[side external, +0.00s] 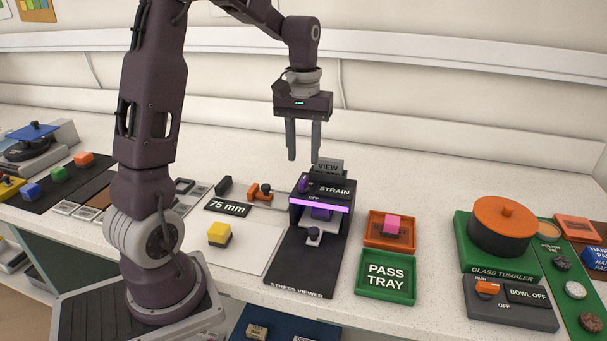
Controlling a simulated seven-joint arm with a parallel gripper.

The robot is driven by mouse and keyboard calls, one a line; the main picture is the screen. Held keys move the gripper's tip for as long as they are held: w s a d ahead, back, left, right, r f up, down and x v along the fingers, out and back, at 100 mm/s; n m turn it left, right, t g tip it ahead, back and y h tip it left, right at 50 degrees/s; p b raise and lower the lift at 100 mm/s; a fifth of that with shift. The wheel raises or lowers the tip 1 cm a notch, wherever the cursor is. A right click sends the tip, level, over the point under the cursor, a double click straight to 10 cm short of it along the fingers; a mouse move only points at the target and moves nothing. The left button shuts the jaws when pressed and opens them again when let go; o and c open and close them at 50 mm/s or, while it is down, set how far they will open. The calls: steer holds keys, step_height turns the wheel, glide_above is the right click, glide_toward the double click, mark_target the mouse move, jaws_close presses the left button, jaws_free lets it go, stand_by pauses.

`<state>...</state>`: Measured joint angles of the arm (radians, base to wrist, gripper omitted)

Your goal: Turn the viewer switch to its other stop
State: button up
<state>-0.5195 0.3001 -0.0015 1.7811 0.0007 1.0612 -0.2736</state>
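The stress viewer (300,262) is a black stand on the bench with a lit purple strip (322,205) across its front. On its top, at the left, is a small purple switch knob (303,186), with an OFF label below it and a STRAIN plate (335,191) to its right. Which stop the knob points to is too small to tell. A grey VIEW sign (328,167) stands behind, its lower text partly hidden. My gripper (304,157) points down above the viewer's back part, its two fingers apart and empty. It appears clear of the knob.
A yellow block (219,234) sits on a pale plate left of the viewer. A small orange tray (384,242) holding a pink block and a green pass tray (362,291) lie to the right. The glass tumbler (502,226) stands further right. An orange-and-black part (260,192) lies left of the knob.

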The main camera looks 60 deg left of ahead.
mark_target(303, 179)
step_height(303, 179, down, 6)
steer(key=shift+d+f, duration=0.1)
jaws_close()
